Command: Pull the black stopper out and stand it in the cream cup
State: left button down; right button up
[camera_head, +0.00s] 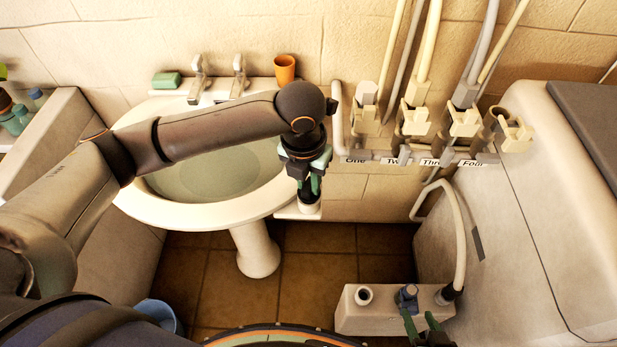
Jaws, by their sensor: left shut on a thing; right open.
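My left gripper (306,184) points down in front of the basin's right rim. It is shut on a small black thing, most likely the black stopper (308,197), which is mostly hidden between the fingers. Right below it is a small cream cup (310,208) on a pale ledge (288,213). I cannot tell whether the stopper is inside the cup or just above it.
The white basin (150,205) holds water, with two taps, green soap (166,80) and an orange cup (285,69) behind. The cream box (385,318) has an open round port (364,295) and a hose (461,240). Labelled valves (415,120) line the wall. A pale appliance (520,220) stands right.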

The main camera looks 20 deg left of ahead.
aim_at(306, 190)
dwell(0.7)
pick_arm(q)
jog(key=shift+p, duration=0.5)
jog(key=shift+f, duration=0.6)
jog(key=c, duration=1)
grip_release()
jog(key=shift+r, duration=0.1)
notch_tip(306, 190, up, 3)
jog(key=shift+s+f+p, duration=0.1)
jog(key=shift+s+p, duration=0.05)
jog(key=shift+p, duration=1)
jog(key=shift+s+r, duration=0.15)
jog(key=shift+r, duration=1.2)
jog(key=shift+s+r, duration=0.2)
jog(key=shift+r, duration=1.1)
jog(key=shift+s+r, duration=0.15)
jog(key=shift+r, duration=1.2)
